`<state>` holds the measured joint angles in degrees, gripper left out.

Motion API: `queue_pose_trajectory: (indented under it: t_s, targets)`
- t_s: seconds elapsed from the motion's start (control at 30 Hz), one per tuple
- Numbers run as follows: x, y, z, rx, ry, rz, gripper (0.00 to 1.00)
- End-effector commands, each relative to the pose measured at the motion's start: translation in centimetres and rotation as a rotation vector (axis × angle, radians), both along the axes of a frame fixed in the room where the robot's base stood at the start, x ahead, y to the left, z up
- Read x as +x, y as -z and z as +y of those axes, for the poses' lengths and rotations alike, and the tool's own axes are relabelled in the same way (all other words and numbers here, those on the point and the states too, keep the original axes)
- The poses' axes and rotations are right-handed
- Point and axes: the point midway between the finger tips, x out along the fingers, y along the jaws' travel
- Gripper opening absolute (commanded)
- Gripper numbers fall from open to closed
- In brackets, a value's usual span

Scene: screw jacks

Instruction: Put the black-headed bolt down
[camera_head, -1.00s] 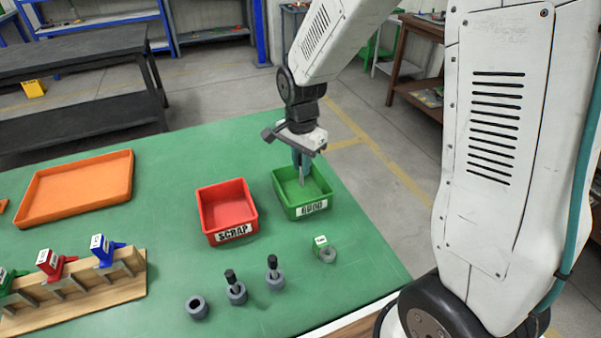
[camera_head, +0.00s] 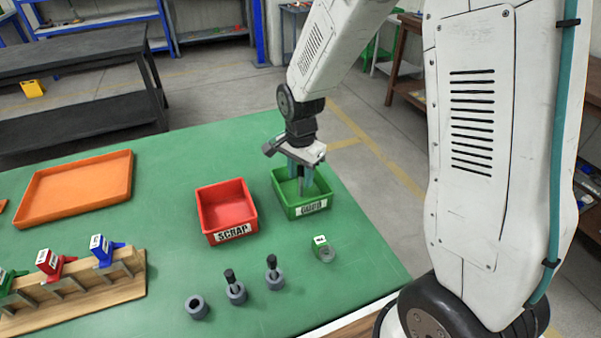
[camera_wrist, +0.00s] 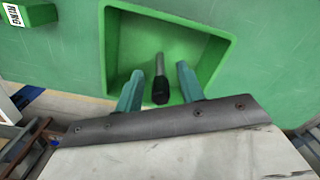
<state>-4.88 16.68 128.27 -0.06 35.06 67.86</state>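The black-headed bolt (camera_wrist: 160,90) is inside the green GOOD bin (camera_wrist: 222,55) in the wrist view. Its black head is toward my gripper and its grey shaft points away; I cannot tell how far it leans. My gripper (camera_wrist: 160,72) is open, with a finger on each side of the bolt and clear gaps between. In the head view my gripper (camera_head: 301,186) reaches down into the green GOOD bin (camera_head: 316,208), and the bolt cannot be made out there.
The red SCRAP bin (camera_head: 232,236) stands left of the green one. Two black-topped bolts (camera_head: 230,276) (camera_head: 271,261) stand in grey collars in front, near an empty collar (camera_head: 197,307). A green labelled block (camera_head: 320,243) sits by a grey ring (camera_head: 327,255). An orange tray (camera_head: 80,188) lies left.

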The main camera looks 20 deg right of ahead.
Motion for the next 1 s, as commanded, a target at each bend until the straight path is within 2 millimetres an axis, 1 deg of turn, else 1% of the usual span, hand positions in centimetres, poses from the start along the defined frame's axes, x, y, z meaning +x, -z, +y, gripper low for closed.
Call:
queue_pose_trajectory:
  t_s: [0.07,0.17,0.27,0.4,0.5,0.6,0.73,0.9,1.0]
  targets:
    - [0.1,-0.5,0.0,0.000,0.000,-0.002,0.39]
    - [0.1,-1.8,0.0,0.000,0.000,-0.005,0.39]
    - [0.1,-3.8,0.0,0.001,0.000,-0.006,0.39]
    - [0.1,-7.0,0.0,0.001,0.000,-0.006,0.39]
    - [0.1,-9.0,0.0,0.000,0.000,-0.005,0.39]
    - [0.1,-10.5,0.0,0.000,0.000,-0.003,0.39]
    - [0.0,-11.8,0.0,0.001,0.000,-0.002,0.39]
    - [0.0,-12.4,0.0,0.000,-0.002,-0.001,0.39]
    - [-0.7,-13.0,-0.2,0.001,-0.028,-0.005,0.39]
